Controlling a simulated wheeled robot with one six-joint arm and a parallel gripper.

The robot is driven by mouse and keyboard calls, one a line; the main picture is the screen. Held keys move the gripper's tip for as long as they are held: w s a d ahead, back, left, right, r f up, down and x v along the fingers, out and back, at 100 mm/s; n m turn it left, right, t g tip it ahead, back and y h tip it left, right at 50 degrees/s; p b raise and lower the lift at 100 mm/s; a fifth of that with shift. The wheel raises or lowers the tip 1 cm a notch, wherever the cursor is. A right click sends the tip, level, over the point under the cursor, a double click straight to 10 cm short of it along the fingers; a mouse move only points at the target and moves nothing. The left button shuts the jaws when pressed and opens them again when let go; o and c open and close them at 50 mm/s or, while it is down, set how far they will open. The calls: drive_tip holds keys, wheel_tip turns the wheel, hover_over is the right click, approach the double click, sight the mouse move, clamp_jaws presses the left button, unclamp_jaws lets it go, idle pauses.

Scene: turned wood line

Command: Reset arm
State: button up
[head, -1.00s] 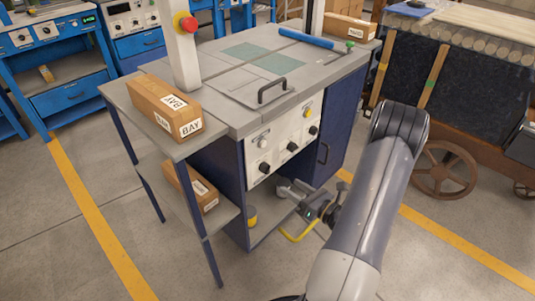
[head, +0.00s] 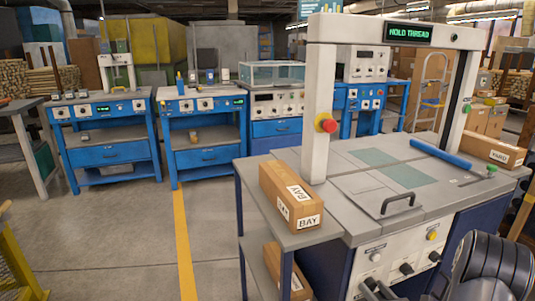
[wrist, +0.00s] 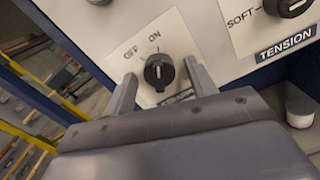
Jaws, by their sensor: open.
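My gripper (wrist: 160,85) is open in the wrist view, its two fingers to either side of a black rotary knob (wrist: 159,71) marked OFF and ON on a cream panel (wrist: 125,30). Nothing is held, and I cannot tell how far the fingertips are from the panel. A second knob (wrist: 285,6), labelled TENSION with SOFT at its left, is at the upper right. In the head view my arm (head: 490,268) is at the lower right, in front of the grey-topped machine (head: 350,222); the gripper is mostly hidden there.
The machine has a white arch with a green HOLD THREAD display (head: 408,32) and a red stop button (head: 326,123). A BAY carton (head: 290,195) sits on its side shelf. Blue benches (head: 108,145) stand behind. Floor (head: 95,235) at left is clear, with a yellow line (head: 184,240).

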drive_tip(key=shift+s, duration=0.15)
drive_tip(key=p+v, duration=0.1)
drive_tip(key=v, duration=1)
drive_tip(key=b+x, duration=0.1)
drive_tip(key=x, duration=1)
drive_tip(key=shift+a, duration=0.1)
drive_tip(key=shift+w+f, duration=0.15)
drive_tip(key=shift+w, duration=0.05)
drive_tip(key=n+b, duration=0.3)
drive_tip(key=n, duration=0.9)
drive_tip(key=v, duration=0.8)
drive_tip(key=shift+p, duration=0.4)
drive_tip(key=shift+s+r, duration=0.15)
drive_tip(key=shift+r, duration=0.1)
